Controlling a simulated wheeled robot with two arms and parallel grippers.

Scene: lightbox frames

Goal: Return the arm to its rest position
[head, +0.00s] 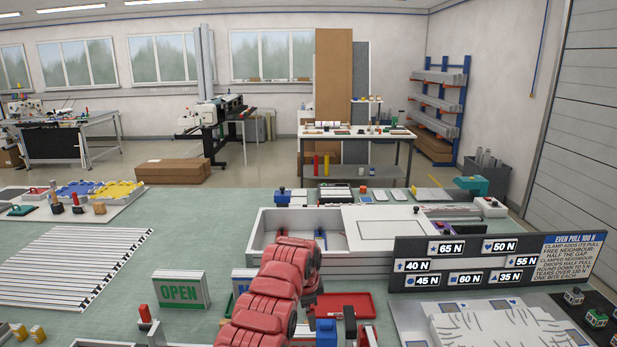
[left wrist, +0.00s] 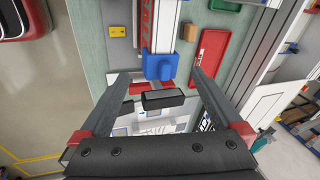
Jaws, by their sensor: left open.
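My red left arm (head: 265,300) rises from the lower middle of the head view and bends over the front of the white box, its far end pointing down. Its gripper cannot be made out clearly there. In the left wrist view my left gripper (left wrist: 161,74) is open, its two grey fingers spread wide. A blue clamp-like block (left wrist: 160,66) shows beyond the fingertips, with no visible grip on it. A small dark block (left wrist: 162,100) shows between the fingers; I cannot tell whether it is part of the gripper. My right gripper is not in view.
A white box (head: 262,232) stands behind the arm. A red tray (head: 345,305) lies beside the arm's end. A black sign board (head: 415,250) with force labels stands to the right, an OPEN sign (head: 181,290) to the left. Striped slats (head: 75,265) lie further left.

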